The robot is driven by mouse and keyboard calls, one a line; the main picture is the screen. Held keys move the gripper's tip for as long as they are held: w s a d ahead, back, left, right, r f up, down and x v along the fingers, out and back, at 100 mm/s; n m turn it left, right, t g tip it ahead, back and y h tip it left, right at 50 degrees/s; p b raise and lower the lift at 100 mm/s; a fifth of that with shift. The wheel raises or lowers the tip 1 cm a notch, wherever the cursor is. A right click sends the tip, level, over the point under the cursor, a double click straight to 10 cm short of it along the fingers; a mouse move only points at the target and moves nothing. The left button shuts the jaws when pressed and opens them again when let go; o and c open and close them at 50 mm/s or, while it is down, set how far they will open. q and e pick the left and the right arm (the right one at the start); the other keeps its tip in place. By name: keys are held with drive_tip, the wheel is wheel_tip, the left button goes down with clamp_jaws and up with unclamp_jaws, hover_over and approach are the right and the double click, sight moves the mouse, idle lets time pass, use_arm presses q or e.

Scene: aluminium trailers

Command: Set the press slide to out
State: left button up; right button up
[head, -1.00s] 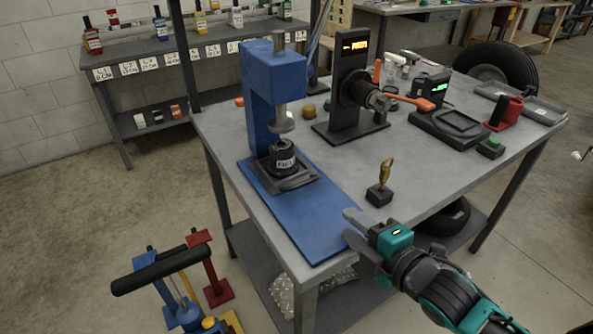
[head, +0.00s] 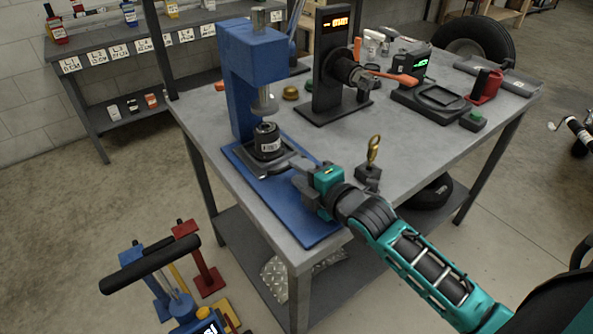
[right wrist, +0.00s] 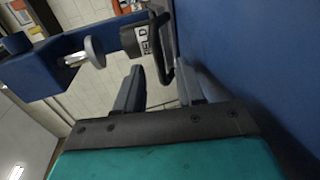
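The blue press (head: 250,60) stands on the table with its round steel ram (head: 264,103) above a black labelled cylinder (head: 267,140). The cylinder sits on the dark press slide (head: 252,165), which lies on the blue base plate (head: 310,232). My right gripper (head: 300,172) is low over the base plate, at the slide's front edge. In the right wrist view its fingers (right wrist: 160,85) are apart, with the slide's dark looped handle (right wrist: 164,72) at or just beyond the gap between the tips. Contact cannot be told. My left gripper is not in view.
A dark stand with an orange display (head: 335,60) is behind the press. A small block with a brass hook (head: 369,175) stands close to my right gripper. A black-handled jack (head: 150,270) is on the floor.

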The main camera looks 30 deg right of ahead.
drive_tip(key=shift+x, duration=0.95)
clamp_jaws()
